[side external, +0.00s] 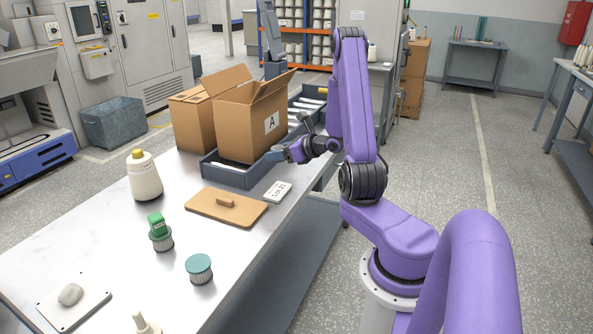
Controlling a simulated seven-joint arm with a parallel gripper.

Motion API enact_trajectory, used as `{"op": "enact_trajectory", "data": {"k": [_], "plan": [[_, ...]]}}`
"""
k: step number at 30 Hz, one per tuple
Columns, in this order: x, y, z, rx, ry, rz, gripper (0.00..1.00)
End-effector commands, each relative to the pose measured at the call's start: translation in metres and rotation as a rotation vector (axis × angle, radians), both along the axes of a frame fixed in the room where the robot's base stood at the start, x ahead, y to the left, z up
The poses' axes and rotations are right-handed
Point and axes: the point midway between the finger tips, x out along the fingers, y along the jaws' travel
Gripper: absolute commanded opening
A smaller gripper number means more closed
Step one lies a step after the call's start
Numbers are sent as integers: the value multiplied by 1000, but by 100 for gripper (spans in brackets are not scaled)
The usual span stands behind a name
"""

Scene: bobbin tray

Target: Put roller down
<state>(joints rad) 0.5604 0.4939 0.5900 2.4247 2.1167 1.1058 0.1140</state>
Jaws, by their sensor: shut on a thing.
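My gripper (282,153) is low at the right wall of the dark blue-grey tray (233,176), beside the open cardboard box marked A. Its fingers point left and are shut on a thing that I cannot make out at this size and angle. Several pale rollers (309,102) lie at the far end of the tray, partly hidden by the box and my arm. Whether the held thing touches the tray, I cannot tell.
The open box (246,117) stands in the tray, with another carton (193,122) beside it.

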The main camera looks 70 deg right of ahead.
Motion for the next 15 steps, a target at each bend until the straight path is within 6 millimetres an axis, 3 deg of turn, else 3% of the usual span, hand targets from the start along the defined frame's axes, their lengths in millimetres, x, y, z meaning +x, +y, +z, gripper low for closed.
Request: {"op": "enact_trajectory", "data": {"k": [3, 7, 11, 15], "plan": [[-34, -34, 1, 1, -1, -100, 22], [-60, -56, 1, 2, -4, -172, 22], [-74, -67, 1, 2, -4, -210, 22], [-69, -79, -4, 2, -5, -217, 22]]}}
